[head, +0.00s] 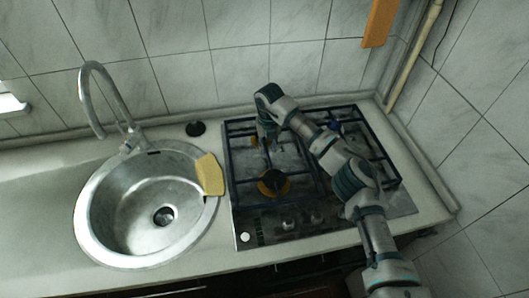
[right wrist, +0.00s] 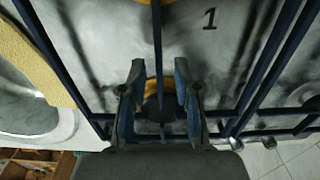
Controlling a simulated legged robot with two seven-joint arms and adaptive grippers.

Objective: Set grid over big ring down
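The dark left grid (head: 228,165) lies level over the left half of the hob; I cannot tell whether all its feet touch. The big ring (head: 273,183), a burner with a yellow-orange rim, shows under the front part of the grid. My right gripper (head: 267,140) points down over the back part of this grid. In the right wrist view its two fingers (right wrist: 157,95) stand apart. A dark grid bar (right wrist: 158,45) runs between them with a gap on each side. A burner (right wrist: 153,88) shows below, partly hidden by bar and fingers. My left gripper is out of view.
A round sink (head: 160,215) with a tall tap (head: 105,95) is left of the hob. A second grid (head: 375,135) covers the hob's right side. Tiled walls close the back and right.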

